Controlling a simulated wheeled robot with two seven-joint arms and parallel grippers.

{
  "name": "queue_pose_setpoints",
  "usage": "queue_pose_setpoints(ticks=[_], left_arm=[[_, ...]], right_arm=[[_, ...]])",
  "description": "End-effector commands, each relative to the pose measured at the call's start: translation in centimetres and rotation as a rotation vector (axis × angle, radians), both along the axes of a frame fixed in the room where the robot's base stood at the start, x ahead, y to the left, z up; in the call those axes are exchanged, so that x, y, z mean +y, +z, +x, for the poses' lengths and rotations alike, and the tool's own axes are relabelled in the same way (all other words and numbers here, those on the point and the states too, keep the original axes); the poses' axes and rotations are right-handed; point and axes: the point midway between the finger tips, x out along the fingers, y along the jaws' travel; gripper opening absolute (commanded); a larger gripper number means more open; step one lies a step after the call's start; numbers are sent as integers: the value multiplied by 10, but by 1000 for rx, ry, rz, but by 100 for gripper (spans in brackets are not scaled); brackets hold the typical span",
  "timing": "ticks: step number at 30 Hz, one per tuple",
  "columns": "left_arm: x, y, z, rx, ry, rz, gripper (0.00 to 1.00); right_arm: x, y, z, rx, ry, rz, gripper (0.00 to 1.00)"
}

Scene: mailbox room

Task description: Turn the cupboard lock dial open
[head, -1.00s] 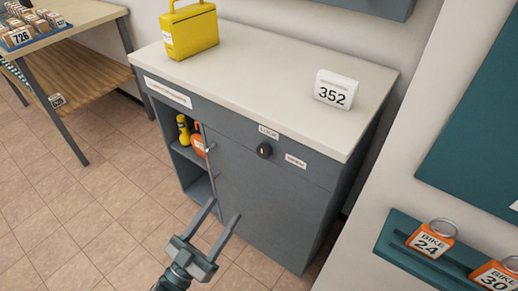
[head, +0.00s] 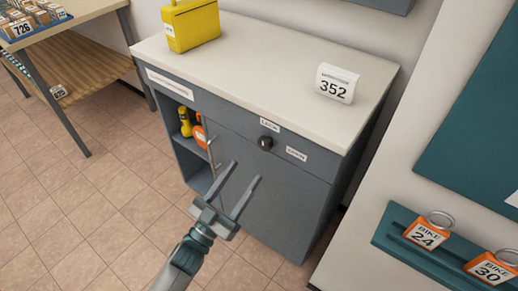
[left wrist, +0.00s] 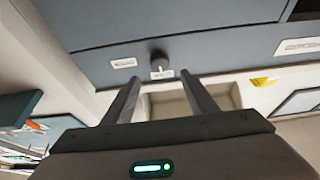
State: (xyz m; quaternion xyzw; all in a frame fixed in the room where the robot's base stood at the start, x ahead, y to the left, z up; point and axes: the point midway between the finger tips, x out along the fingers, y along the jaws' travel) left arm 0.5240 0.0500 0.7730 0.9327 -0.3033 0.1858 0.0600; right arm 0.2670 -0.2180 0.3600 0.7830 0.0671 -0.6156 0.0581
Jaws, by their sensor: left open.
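The lock dial (head: 265,143) is a small dark round knob on the grey front of the cupboard (head: 275,200), between two small white labels. My left gripper (head: 245,170) is open and empty, below and to the left of the dial and apart from it. In the left wrist view the dial (left wrist: 160,59) shows ahead, between and beyond the two open fingers of the gripper (left wrist: 158,85). The cupboard's left compartment stands open and holds a yellow item (head: 185,122) and an orange item (head: 200,132). My right gripper does not show.
A yellow box (head: 192,25) and a white 352 sign (head: 337,84) stand on the cupboard top. A teal rack (head: 440,262) with orange bike tags is at the right. A wooden table (head: 85,65) is at the left. The tiled floor before the cupboard is clear.

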Motion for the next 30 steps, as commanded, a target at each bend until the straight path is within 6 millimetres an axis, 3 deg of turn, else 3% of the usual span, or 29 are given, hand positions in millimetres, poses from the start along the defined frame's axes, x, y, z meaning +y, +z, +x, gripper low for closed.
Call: queue_pose_setpoints(ticks=[6, 15, 29, 30], left_arm=[[-22, 17, 31, -1, 0, -2, 52], [-42, 31, 59, 0, 1, 0, 52], [-47, 33, 65, 2, 1, 0, 52], [-47, 33, 65, 2, 1, 0, 43]], right_arm=[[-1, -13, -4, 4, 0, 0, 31], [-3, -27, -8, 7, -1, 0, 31], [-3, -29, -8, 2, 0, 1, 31], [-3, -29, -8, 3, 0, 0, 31]])
